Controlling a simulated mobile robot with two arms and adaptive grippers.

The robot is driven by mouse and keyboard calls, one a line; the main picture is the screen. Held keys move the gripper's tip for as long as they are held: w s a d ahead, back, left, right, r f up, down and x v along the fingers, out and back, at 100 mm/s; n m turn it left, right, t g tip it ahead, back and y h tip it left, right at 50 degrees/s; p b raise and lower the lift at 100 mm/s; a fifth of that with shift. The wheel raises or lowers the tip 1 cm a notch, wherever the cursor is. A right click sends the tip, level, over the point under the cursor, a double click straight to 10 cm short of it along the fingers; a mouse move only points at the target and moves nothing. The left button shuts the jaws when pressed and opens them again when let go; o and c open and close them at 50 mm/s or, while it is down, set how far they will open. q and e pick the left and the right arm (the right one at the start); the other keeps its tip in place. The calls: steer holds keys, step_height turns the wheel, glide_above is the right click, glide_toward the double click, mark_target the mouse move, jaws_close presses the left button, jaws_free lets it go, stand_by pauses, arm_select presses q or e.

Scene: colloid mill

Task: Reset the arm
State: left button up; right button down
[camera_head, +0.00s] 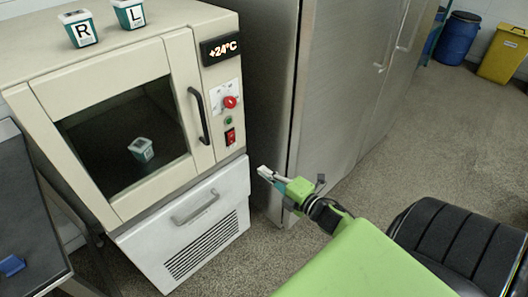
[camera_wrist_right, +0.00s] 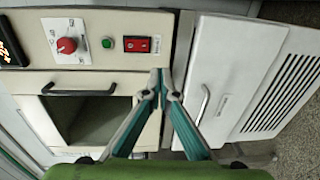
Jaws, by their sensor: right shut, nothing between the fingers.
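My right gripper (camera_head: 266,173) is shut and empty in front of the beige oven-like cabinet (camera_head: 130,201), to the right of its lower drawer. In the right wrist view its two teal fingers (camera_wrist_right: 166,84) meet at the tips, with the cabinet behind them. My green right arm (camera_head: 358,262) comes in from the bottom right of the head view. My left gripper is not in view.
The cabinet's glass door is shut, with a teal-white container (camera_head: 142,149) behind it. A steel cabinet (camera_head: 345,90) stands to the right. A dark bench (camera_head: 28,215) holds a blue object (camera_head: 11,265). Floor is open at right.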

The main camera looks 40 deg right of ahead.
stand_by(0.3)
steer(key=s+a+f+m+g+h, duration=0.1)
steer(key=s+f+m+g, duration=0.5)
steer(key=f, duration=0.9)
steer(key=s+a+f+m+g+h, duration=0.15)
steer(key=s+f+m, duration=0.25)
steer(key=s+f, duration=0.75)
steer(key=s+a+f+m+g, duration=0.3)
steer(key=s+a+f, duration=0.3)
steer(key=s+f, duration=0.4)
steer(key=s+a+f+m+g+y, duration=0.1)
steer(key=s+a+f+m+g, duration=0.2)
steer(key=s+f, duration=0.7)
steer(key=s+a+g, duration=0.2)
steer(key=s+a, duration=0.2)
steer(key=s, duration=0.1)
steer(key=shift+s+m, duration=0.3)
steer(key=shift+s, duration=0.05)
